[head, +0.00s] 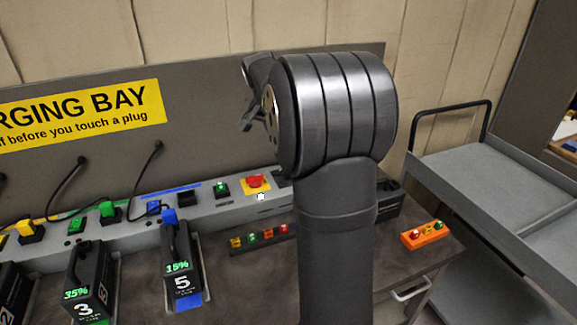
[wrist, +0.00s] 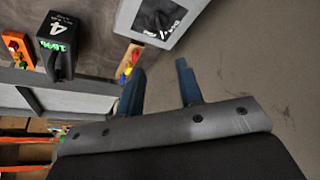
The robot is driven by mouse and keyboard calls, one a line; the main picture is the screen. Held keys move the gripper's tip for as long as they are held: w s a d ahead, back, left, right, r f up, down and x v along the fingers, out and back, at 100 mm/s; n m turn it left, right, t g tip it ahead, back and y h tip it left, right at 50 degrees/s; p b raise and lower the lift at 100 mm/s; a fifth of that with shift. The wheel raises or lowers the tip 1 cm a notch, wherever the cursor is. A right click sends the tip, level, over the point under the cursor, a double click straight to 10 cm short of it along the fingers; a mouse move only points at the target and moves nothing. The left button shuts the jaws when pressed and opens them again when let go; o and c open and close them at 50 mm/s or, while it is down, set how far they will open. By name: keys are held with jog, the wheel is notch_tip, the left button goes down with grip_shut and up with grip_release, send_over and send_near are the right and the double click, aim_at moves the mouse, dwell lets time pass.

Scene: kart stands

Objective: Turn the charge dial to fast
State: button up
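I cannot make out a charge dial for certain. A small white round knob (head: 261,197) shows on the front of the grey charging strip (head: 215,218), below a red button (head: 256,181) on a yellow plate; whether it is the dial I cannot tell. My gripper (wrist: 160,84) is open and empty in the wrist view, its two dark blue fingers apart. In the head view my arm hides most of the gripper and the right end of the strip. In the wrist view a grey box (wrist: 128,18) holding a dark lettered part lies beyond the fingertips.
Batteries 3 (head: 88,280) and 5 (head: 180,265) stand in front of the strip, with coloured plugs and black cables. Battery 4 (wrist: 58,40) is at upper left in the wrist view. An orange holder (head: 425,235) and a grey cart (head: 490,165) are at right.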

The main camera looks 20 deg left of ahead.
jog(key=x, duration=1.7)
jog(key=shift+f, duration=0.25)
grip_shut()
